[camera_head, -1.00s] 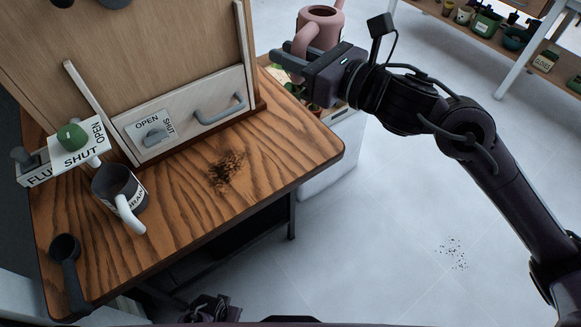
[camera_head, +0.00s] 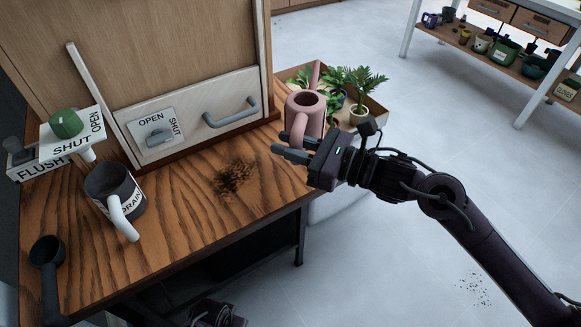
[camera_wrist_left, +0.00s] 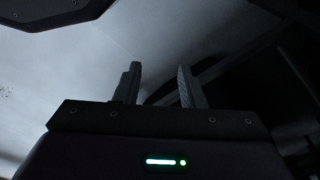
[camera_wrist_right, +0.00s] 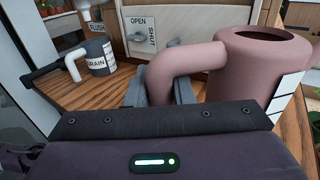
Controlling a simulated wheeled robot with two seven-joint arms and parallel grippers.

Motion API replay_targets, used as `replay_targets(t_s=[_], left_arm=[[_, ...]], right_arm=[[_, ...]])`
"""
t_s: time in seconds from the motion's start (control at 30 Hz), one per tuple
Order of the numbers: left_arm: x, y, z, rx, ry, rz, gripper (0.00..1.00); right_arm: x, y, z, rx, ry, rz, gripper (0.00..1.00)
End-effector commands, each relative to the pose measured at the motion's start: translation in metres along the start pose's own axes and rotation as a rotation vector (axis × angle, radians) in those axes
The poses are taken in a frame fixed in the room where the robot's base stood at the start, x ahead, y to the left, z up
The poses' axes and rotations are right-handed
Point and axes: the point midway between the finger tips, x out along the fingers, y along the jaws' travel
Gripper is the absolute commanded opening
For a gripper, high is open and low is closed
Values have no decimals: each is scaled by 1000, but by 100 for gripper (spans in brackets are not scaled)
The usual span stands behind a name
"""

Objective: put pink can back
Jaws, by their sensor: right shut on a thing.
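The pink can (camera_head: 305,113) is a watering can with a handle and a long spout. It is at the right end of the wooden table in the head view, beside the potted palms. My right gripper (camera_head: 291,148) is shut on its handle. In the right wrist view, the handle of the pink can (camera_wrist_right: 262,68) passes between the fingers of the right gripper (camera_wrist_right: 160,92). The can looks upright; I cannot tell whether its base touches the table. My left gripper (camera_wrist_left: 158,85) shows in the left wrist view with its fingers apart and nothing between them.
Potted palms (camera_head: 361,92) stand in a wooden tray (camera_head: 376,115) behind the can. A dark DRAIN mug (camera_head: 113,190), a black scoop (camera_head: 46,262) and a dark soil patch (camera_head: 234,178) are on the table (camera_head: 200,210). A cabinet with OPEN/SHUT panels (camera_head: 155,135) stands behind.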

Motion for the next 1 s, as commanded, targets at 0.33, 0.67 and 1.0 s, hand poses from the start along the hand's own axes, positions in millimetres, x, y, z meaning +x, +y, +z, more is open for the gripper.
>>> replay_targets(t_s=[0.33,0.67,1.0], left_arm=[[-1,0,0,2,-5,1,36],[-7,1,-6,3,7,1,36],[-7,2,-2,4,-11,2,36]], right_arm=[[0,1,-39,1,-2,-1,0],[0,0,-64,-4,-4,-1,0],[0,0,-65,-4,-3,0,0]])
